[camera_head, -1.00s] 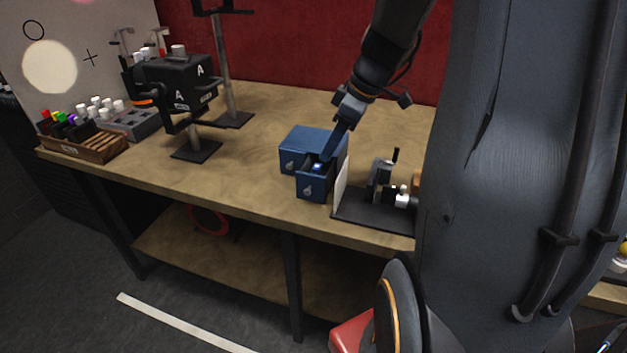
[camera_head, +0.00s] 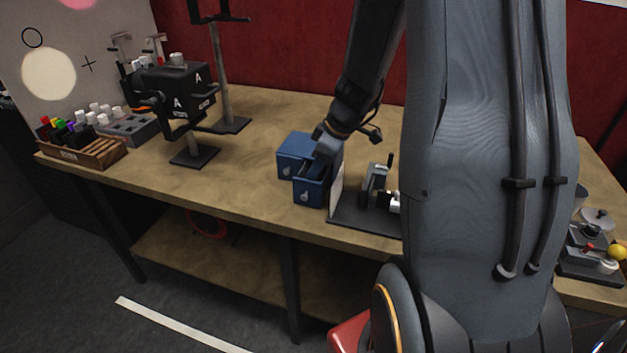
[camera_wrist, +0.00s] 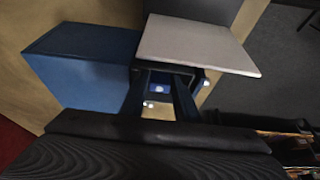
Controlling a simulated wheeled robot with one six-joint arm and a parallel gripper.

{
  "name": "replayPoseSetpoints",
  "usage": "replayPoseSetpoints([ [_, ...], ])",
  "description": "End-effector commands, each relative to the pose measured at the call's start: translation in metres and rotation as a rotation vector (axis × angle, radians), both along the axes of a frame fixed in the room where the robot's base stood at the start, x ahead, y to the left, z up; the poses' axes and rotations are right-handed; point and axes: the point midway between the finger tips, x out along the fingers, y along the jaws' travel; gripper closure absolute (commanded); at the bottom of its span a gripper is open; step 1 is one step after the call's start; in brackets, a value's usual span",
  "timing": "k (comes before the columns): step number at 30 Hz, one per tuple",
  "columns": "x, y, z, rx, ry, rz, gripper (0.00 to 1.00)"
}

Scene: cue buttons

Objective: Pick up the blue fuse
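The blue fuse (camera_wrist: 160,82) shows in the wrist view as a small bright blue piece with a white spot, inside the open drawer of the blue cabinet (camera_head: 297,150). The drawer front (camera_head: 308,193) with its knob faces the table's front edge. My gripper (camera_wrist: 160,92) points down into the drawer. Its two fingers are apart, one on each side of the fuse, with a gap visible between them. I cannot tell whether either finger touches it. In the head view my gripper hides the fuse.
A pale upright panel (camera_wrist: 198,45) stands close beside the drawer, on a dark base (camera_head: 362,218) carrying a small fixture (camera_head: 375,185). A black box marked A (camera_head: 178,90) on a stand and a wooden rack (camera_head: 85,148) are at the left. The table between is clear.

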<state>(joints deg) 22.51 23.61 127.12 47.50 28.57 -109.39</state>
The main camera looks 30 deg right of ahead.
Motion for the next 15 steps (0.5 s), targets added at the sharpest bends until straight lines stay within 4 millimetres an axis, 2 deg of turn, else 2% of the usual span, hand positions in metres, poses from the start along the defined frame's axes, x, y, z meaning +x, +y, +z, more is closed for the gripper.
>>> replayPoseSetpoints([
  [5,0.0002,-0.0001,0.0001,0.0,0.0,0.0,0.72],
  [9,0.0002,-0.0001,0.0002,0.0,0.0,0.001,0.95],
  [10,0.0002,-0.0001,0.0002,0.0,0.0,0.001,0.99],
  [15,0.0001,-0.0002,0.0004,0.0,0.0,0.001,0.99],
])
